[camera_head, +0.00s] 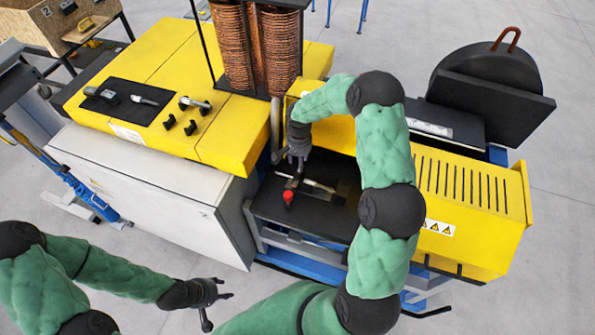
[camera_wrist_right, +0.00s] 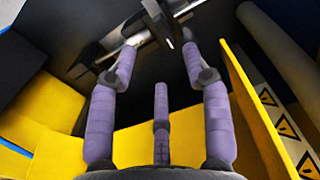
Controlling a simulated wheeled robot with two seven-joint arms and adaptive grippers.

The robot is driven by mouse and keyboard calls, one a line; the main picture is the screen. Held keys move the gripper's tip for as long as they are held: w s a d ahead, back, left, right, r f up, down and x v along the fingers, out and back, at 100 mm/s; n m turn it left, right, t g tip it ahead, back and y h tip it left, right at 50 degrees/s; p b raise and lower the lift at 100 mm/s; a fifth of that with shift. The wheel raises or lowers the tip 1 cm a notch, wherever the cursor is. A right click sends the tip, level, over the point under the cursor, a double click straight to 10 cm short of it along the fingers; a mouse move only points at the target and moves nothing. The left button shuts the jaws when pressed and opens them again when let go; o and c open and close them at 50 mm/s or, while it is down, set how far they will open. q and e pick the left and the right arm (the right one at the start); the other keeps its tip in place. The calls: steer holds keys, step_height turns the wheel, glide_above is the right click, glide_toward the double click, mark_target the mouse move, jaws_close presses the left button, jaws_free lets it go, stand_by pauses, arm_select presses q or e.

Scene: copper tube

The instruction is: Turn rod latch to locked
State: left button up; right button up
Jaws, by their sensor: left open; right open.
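The rod latch is a metal rod (camera_head: 318,184) on a black plate (camera_head: 268,206) in the middle of the head view. A red knob (camera_head: 288,196) stands beside its near end. In the right wrist view the metal rod (camera_wrist_right: 108,62) crosses the top, with a dark lever piece (camera_wrist_right: 158,22) on it. My right gripper (camera_head: 297,166) points down just above the latch. Its purple fingers (camera_wrist_right: 160,55) are spread on either side of the dark piece; contact cannot be told. My left gripper (camera_head: 222,289) is open and empty, low in the head view, away from the machine.
A yellow machine (camera_head: 235,125) with copper coils (camera_head: 232,45) stands behind the latch. A yellow slotted cover (camera_head: 465,185) lies to the right, and a yellow wall (camera_wrist_right: 255,110) is close to my right fingers. A white cabinet (camera_head: 160,185) stands left. Floor near my left gripper is clear.

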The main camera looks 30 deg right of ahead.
mark_target(299, 174)
step_height(299, 174, down, 9)
steer(key=shift+r+p, duration=0.1)
steer(key=shift+p, duration=0.6)
jaws_close()
